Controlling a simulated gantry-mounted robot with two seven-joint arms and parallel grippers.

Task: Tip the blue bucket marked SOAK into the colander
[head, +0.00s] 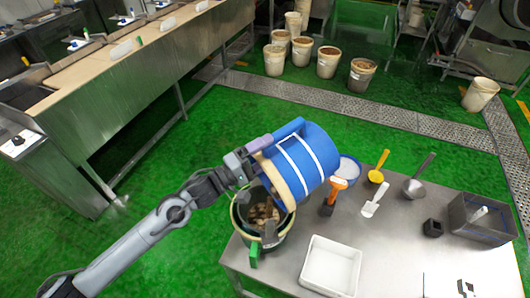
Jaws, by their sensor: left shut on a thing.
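My left gripper (243,163) is shut on the blue bucket (305,158), at its left side by the blue handle. The bucket has two white stripes and a cream band at its lower left end. It is held in the air, tipped well over on its side, above the table's left corner. No SOAK lettering can be read. Below its cream end stands a round dark green vessel (284,239), seemingly the colander, with several brown pieces inside. The bucket and gripper hide part of it. My right gripper is not in view.
The steel table (395,235) holds a white tray (330,266), an orange-handled tool (333,195), a white scoop (375,200), a yellow scoop (377,175), a metal scoop (414,187) and a grey bin (480,219). Several pails stand on the green floor behind.

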